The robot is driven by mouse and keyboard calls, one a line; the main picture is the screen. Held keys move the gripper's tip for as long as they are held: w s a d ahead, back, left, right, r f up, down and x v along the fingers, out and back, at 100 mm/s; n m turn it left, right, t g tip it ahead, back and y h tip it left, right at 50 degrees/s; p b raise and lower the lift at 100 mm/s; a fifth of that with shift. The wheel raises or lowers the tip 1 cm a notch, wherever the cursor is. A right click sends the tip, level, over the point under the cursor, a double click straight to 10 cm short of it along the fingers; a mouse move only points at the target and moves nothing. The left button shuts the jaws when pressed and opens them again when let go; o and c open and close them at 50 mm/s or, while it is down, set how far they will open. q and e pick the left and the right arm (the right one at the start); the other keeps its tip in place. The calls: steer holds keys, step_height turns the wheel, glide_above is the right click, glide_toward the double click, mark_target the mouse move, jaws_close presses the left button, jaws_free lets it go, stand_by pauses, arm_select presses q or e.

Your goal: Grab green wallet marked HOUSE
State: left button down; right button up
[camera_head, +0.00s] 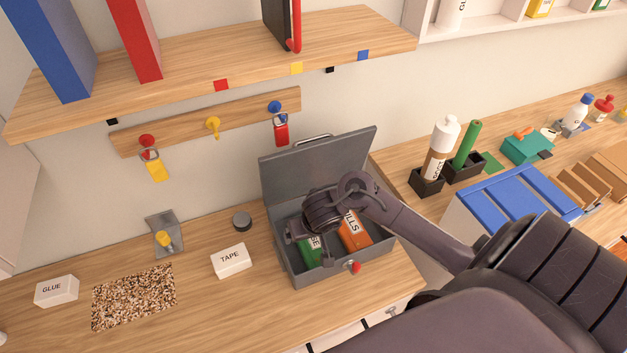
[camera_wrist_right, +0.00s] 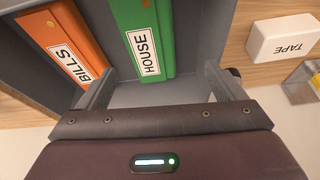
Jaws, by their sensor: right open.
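The green wallet marked HOUSE (camera_head: 312,253) stands in the open grey metal box (camera_head: 305,279), left of the orange wallet marked BILLS (camera_head: 355,238). My right gripper (camera_head: 318,240) is above the box and partly covers the green wallet in the head view. In the right wrist view the green wallet (camera_wrist_right: 148,45) lies ahead of my open right gripper (camera_wrist_right: 158,74), between its fingers' lines, with nothing held. The orange wallet (camera_wrist_right: 62,45) is close to the left finger there. Contact cannot be made out. My left gripper is not in view.
The box's raised lid (camera_head: 315,165) stands behind my gripper. Keys hang on the wall rail (camera_head: 180,129) above. A blue-lidded bin (camera_head: 515,190) is at right.

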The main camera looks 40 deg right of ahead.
mark_target(311, 240)
steer(key=shift+s+d+f+n, duration=0.15)
steer(key=shift+s+d+f, duration=0.05)
steer(key=shift+d, duration=0.2)
steer(key=shift+s+d+f+n, duration=0.15)
steer(key=shift+d, duration=0.2)
steer(key=shift+d+f+b, duration=0.15)
steer(key=shift+f+b, duration=0.15)
steer(key=shift+b, duration=0.15)
steer(key=b+x, duration=0.1)
steer(key=x, duration=0.2)
steer(key=b+x, duration=0.1)
steer(key=x, duration=0.2)
steer(key=shift+w+a+f, duration=0.15)
steer(key=shift+w+a, duration=0.05)
steer(key=shift+a, duration=0.1)
steer(key=shift+w+f, duration=0.15)
steer(key=shift+f, duration=0.1)
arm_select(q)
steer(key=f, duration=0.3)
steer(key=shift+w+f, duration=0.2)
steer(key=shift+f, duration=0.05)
arm_select(e)
steer(key=c, duration=1.1)
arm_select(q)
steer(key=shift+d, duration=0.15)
arm_select(e)
steer(key=shift+d+r, duration=0.1)
steer(key=shift+r, duration=0.05)
